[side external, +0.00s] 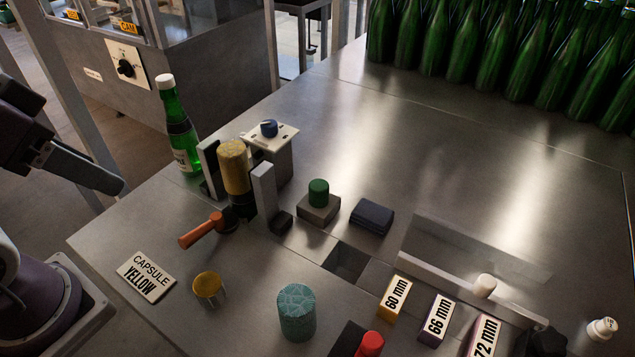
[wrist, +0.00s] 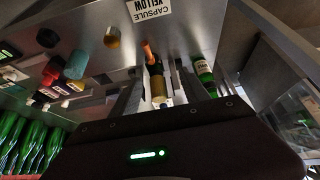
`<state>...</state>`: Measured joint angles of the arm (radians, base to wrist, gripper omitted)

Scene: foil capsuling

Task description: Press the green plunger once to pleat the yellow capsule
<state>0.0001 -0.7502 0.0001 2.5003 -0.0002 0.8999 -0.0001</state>
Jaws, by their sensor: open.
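The green plunger (side external: 318,193) stands upright on a small grey block, right of the capsule fixture in the side view. I cannot make it out in the wrist view. The yellow capsule (side external: 233,168) stands upright between the fixture's two upright grey plates; it also shows in the wrist view (wrist: 159,88). An orange-handled lever (side external: 202,231) sticks out at its foot. In the wrist view my gripper (wrist: 178,88) is open and empty, its dark body filling the bottom. In the side view my arm is at the far left, well apart from the plunger.
A yellow cap (side external: 207,285) and teal cylinder (side external: 297,312) stand in front.

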